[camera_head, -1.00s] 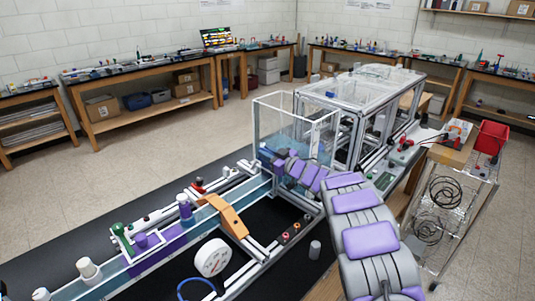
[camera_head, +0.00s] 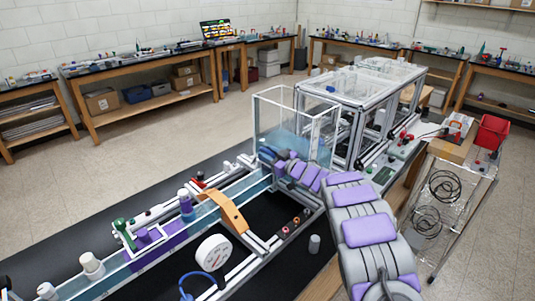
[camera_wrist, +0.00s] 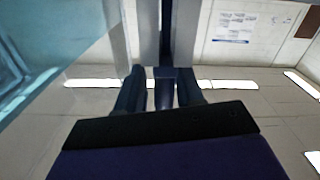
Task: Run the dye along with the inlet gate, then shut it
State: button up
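A clear channel (camera_head: 95,277) with bluish water runs from the lower left up to a clear water tank (camera_head: 290,140). A purple dye patch (camera_head: 168,246) shows in the channel near a purple-capped bottle (camera_head: 186,205). My gripper (camera_head: 268,153) is at the tank's near lower corner, where the channel meets it; the inlet gate is not clearly made out there. In the wrist view, my two dark fingers (camera_wrist: 160,92) stand apart with a narrow dark upright piece (camera_wrist: 165,88) between them. Whether they press on it cannot be told.
An orange-brown arch (camera_head: 228,211) spans the channel, and a round white dial (camera_head: 213,253) stands beside it. A metal extrusion frame (camera_head: 360,112) stands behind the tank. A wire cart (camera_head: 455,190) is at right. The floor at left is clear.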

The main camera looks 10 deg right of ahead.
jog(key=shift+o, duration=0.2)
jog(key=shift+s+r, duration=0.1)
jog(key=shift+r, duration=0.1)
jog(key=shift+d, duration=0.1)
jog(key=shift+s, duration=0.2)
jog(key=p+v, duration=0.3)
jog(key=v, duration=1.4)
jog(key=shift+w+d, duration=0.1)
